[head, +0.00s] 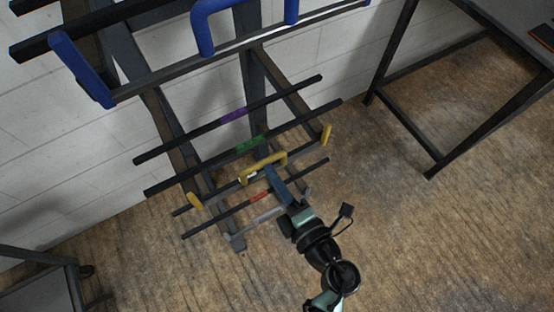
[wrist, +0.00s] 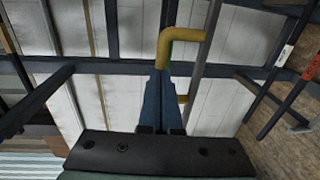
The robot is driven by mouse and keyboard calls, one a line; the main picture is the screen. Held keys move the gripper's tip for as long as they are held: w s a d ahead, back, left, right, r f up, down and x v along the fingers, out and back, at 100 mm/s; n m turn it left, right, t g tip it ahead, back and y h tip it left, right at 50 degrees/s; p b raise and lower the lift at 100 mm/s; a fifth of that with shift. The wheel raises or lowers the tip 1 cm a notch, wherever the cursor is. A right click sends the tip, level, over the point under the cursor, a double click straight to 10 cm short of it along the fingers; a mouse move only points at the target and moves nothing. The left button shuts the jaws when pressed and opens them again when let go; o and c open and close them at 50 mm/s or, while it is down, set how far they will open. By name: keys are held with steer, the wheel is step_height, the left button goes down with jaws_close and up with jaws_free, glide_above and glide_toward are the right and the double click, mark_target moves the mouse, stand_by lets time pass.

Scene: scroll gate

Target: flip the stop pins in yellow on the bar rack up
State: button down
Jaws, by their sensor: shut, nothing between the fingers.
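The bar rack (head: 254,75) stands against the white wall. Its lower tier has a yellow stop pin (head: 327,133) at the right arm end and another yellow stop pin (head: 195,201) at the left arm end. A yellow U-shaped handle (head: 277,157) sits between them. My gripper (head: 269,169) is shut and empty, its blue fingers reaching up to this handle in the head view. In the wrist view, my closed fingertips (wrist: 161,74) are beside a bent yellow bar (wrist: 180,34); I cannot tell whether they touch it.
Dark bars with purple (head: 234,115), green (head: 250,144) and red (head: 260,197) bands lie across the rack near the yellow parts. A table (head: 432,165) stands right; floor there is clear.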

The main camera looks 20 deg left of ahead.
steer(key=shift+w+a+r+p, duration=0.2)
steer(key=shift+a+p, duration=0.1)
steer(key=shift+p, duration=0.35)
steer(key=shift+s+d+r, duration=0.1)
